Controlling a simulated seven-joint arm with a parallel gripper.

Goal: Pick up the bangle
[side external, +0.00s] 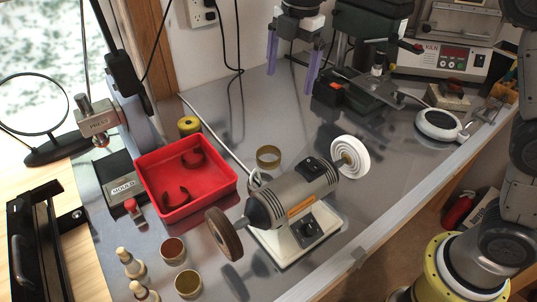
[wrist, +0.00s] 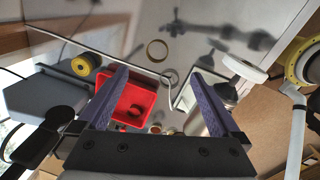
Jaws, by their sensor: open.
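A gold-coloured bangle (side external: 268,150) lies flat on the grey metal bench, behind the bench grinder and right of the red tray. In the wrist view the bangle (wrist: 157,41) shows as a thin ring in the upper middle, beyond my fingertips. My gripper (side external: 291,80) is open, with two purple fingers pointing down. It hangs in the air above the back of the bench, apart from the bangle. In the wrist view my gripper (wrist: 155,72) has nothing between its fingers.
The bench grinder (side external: 290,203) with its white wheel stands close in front of the bangle. A red tray (side external: 225,182) holds two dark curved pieces. A yellow spool (side external: 188,126) stands behind it. A green drill press (side external: 365,50) stands at the back right. Clear bench surrounds the bangle's far side.

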